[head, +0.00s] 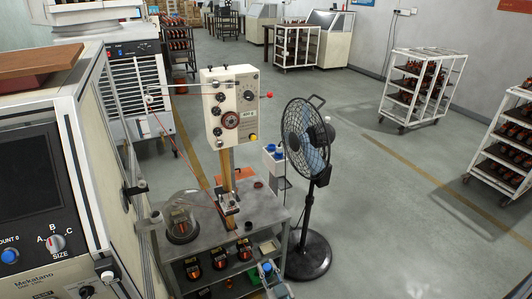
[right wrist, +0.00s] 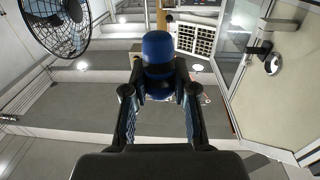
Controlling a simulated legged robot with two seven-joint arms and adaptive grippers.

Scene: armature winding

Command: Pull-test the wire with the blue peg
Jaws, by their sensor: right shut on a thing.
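In the right wrist view my right gripper (right wrist: 160,88) is shut on a blue peg (right wrist: 158,48), a thick upright cylinder with a rounded top held between the black fingertips. In the head view a small blue thing (head: 267,268) shows at the bottom edge by the cart; I cannot tell if it is this peg. A thin red wire (head: 168,137) slants down from an arm left of the cream tester box (head: 232,105) toward the cart top. A small metal fixture (head: 229,203) stands at the post's foot. My left gripper is not in view.
A grey cart (head: 262,208) carries a glass dome (head: 182,215) and has parts on its lower shelf. A black fan (head: 306,140) stands close at its right. A large machine (head: 40,180) fills the left side. Open floor lies right of the fan.

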